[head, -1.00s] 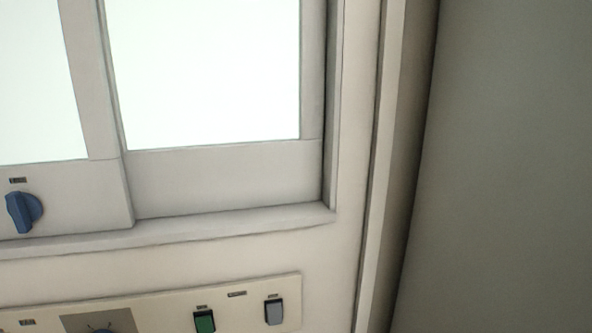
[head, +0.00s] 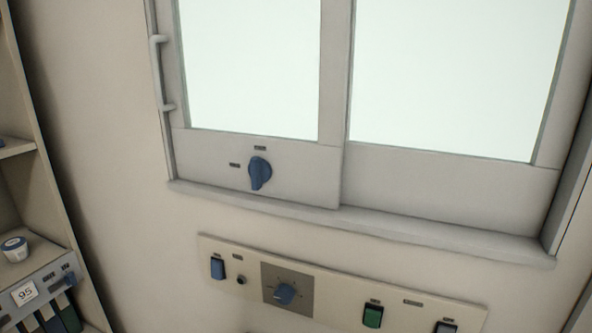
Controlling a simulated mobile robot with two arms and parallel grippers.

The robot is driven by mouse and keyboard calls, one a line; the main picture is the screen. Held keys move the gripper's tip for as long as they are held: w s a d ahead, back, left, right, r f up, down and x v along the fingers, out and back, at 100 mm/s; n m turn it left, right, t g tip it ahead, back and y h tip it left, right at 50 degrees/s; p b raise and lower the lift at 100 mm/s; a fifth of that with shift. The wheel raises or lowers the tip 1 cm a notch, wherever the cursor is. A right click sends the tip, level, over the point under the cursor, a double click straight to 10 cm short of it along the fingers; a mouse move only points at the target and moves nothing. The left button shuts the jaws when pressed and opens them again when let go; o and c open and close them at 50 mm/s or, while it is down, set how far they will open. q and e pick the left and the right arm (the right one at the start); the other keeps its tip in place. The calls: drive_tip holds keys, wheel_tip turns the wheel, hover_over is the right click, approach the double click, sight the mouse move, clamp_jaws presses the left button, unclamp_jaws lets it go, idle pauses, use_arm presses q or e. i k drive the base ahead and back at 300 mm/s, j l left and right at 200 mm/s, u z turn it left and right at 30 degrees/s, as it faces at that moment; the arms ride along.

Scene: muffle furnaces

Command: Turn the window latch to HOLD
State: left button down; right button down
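The window latch (head: 260,173) is a blue knob on the lower frame of the left sliding pane (head: 249,75). Its grip stands nearly upright. One small dark label (head: 260,148) sits above it and another (head: 235,165) to its left; their lettering is too small to read. Neither of my grippers is in the head view, and nothing touches the latch.
A vertical handle (head: 161,75) is on the window's left edge. Shelves with a small jar (head: 14,248) stand at the far left.

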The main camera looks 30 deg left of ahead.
sight(260, 171)
drive_tip(key=u, duration=1.2)
